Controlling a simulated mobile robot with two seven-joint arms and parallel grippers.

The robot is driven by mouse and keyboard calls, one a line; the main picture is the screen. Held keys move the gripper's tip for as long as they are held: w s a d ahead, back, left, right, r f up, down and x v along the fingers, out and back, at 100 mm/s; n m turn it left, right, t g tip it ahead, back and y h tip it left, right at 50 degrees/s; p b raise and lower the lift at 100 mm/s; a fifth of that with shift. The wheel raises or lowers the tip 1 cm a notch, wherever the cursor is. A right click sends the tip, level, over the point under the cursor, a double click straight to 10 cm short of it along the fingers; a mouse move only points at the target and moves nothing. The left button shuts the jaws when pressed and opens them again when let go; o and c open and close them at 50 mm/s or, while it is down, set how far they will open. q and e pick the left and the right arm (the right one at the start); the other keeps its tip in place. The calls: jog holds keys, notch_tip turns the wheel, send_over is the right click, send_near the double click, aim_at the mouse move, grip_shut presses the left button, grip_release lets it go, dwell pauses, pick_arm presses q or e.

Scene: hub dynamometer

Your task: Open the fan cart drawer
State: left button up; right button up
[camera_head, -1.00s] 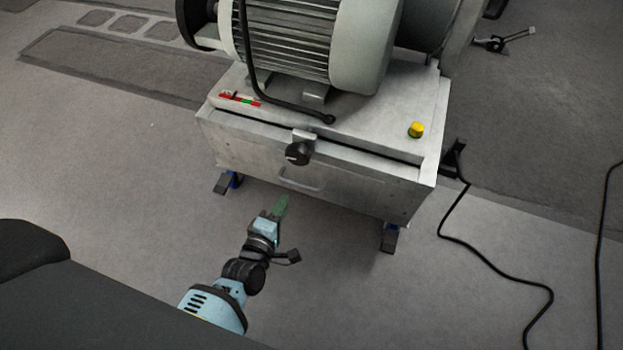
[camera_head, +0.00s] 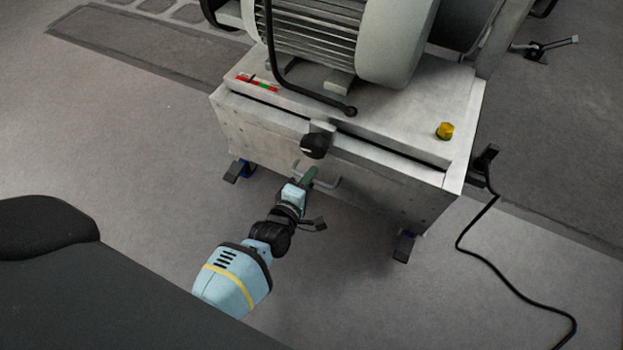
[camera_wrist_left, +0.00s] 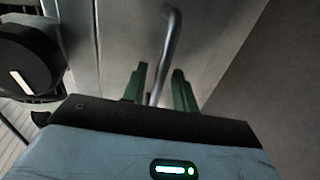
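The fan cart (camera_head: 245,130) is a pale metal box on feet with a large motor on top. Its drawer front (camera_head: 375,188) faces me and looks closed. A grey bar handle (camera_head: 331,184) is on that front, partly hidden by my left gripper (camera_head: 308,178). In the left wrist view the handle (camera_wrist_left: 171,45) runs between the two green fingers of the left gripper (camera_wrist_left: 160,72). The fingers stand apart, with gaps beside the bar, so the gripper is open around it. My right gripper is not in view.
A black knob (camera_head: 314,146) sticks out just above the handle and also shows close at the left in the wrist view (camera_wrist_left: 25,65). A yellow button (camera_head: 444,131) sits on the cart top. A black cable (camera_head: 470,232) lies on the floor at right. The floor in front is clear.

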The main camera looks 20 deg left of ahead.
pick_arm(q)
jog(key=shift+w, duration=0.3)
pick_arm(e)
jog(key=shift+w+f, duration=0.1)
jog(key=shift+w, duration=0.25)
pick_arm(q)
grip_shut()
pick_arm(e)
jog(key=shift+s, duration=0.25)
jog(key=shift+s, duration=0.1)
